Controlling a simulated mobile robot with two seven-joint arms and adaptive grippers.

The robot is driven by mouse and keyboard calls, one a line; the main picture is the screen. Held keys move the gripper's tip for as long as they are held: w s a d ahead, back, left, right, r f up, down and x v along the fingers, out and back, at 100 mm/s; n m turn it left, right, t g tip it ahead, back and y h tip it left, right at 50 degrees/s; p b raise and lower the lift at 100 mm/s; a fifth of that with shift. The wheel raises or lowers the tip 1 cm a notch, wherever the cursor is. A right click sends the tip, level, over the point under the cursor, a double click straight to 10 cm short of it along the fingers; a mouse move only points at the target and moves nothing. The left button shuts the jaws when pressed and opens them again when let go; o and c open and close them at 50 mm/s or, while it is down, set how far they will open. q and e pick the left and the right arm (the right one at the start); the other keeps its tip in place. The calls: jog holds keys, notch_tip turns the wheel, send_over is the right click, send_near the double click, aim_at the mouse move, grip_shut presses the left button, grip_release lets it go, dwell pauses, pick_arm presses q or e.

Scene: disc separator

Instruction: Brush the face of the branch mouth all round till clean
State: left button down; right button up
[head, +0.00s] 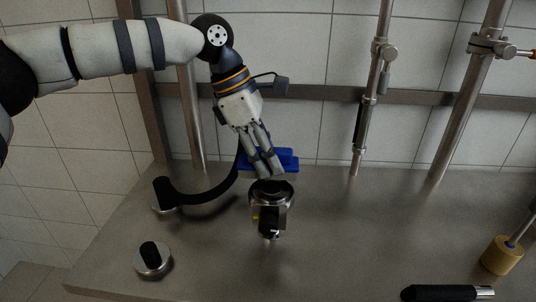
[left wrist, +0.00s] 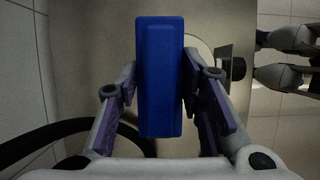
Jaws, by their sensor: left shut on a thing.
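My left gripper (head: 266,160) comes down from the upper left and is shut on a blue brush block (head: 287,157). In the left wrist view the blue block (left wrist: 160,80) stands lengthwise between the fingers (left wrist: 159,100). The branch mouth (head: 272,187) is a round metal fitting with a dark, ringed top, just below the fingertips in the head view. The brush lies at or just above and behind its rim; I cannot tell whether they touch. Part of a pale round shape shows behind the block in the left wrist view. The brush's working face is hidden.
A black curved hose (head: 205,194) runs left of the fitting. A metal knob with a black grip (head: 152,258) sits at lower left. A brass-coloured block on a rod (head: 502,254) and a black handle (head: 445,293) are at right. Upright metal posts (head: 470,95) stand behind.

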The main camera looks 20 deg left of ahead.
pick_arm(q)
jog(key=shift+f, duration=0.6)
jog(key=shift+s+a+r, duration=0.1)
jog(key=shift+s+a, duration=0.2)
jog(key=shift+s, duration=0.55)
jog(key=shift+s+a, duration=0.25)
jog(key=shift+s, duration=0.55)
jog(key=shift+s+d, duration=0.45)
jog(key=shift+d, duration=0.25)
jog(key=shift+s+d, duration=0.45)
jog(key=shift+d, duration=0.25)
